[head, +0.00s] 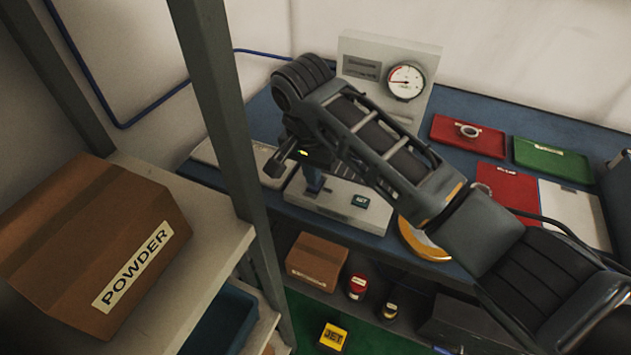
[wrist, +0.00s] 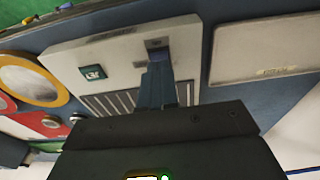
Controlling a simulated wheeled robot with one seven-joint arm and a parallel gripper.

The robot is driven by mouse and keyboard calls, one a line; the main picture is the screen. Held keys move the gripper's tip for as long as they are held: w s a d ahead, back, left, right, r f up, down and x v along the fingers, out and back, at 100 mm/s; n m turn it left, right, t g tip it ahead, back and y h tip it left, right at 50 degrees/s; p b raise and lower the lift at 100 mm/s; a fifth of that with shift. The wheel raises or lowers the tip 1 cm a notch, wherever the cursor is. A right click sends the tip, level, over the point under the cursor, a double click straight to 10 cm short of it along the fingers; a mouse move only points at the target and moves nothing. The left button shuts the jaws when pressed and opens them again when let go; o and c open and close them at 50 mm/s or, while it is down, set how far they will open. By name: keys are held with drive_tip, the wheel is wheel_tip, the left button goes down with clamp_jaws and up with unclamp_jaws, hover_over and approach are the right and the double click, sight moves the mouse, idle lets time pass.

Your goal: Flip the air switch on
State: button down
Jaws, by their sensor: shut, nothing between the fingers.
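The pale grey machine has an upright back panel (head: 350,58) with a round dial gauge (head: 405,82) and a flat base (head: 335,207). The base also shows in the wrist view (wrist: 100,50), with a teal label (wrist: 93,72) and dark slots. A small dark fitting (wrist: 157,43), probably the air switch, sits on the base just beyond my fingertips; its position is unclear. My gripper (wrist: 160,75) is shut and empty, its blue fingers pointing at that fitting. I cannot tell if they touch it. In the head view my gripper (head: 313,186) is over the base, and my arm hides part of the machine.
A shelf post (head: 220,100) and a cardboard POWDER box (head: 95,240) stand at the left. The blue bench holds a red tray (head: 450,145) with a ring, a green tray (head: 550,158) and a yellow-rimmed round dish (head: 420,240). A pale plate (wrist: 262,50) lies beside the base.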

sight(313, 188)
drive_tip(key=shift+f, duration=0.8)
idle(1.0)
wheel_tip(313, 188, up, 7)
drive_tip(key=p, duration=0.7)
idle(0.3)
idle(0.5)
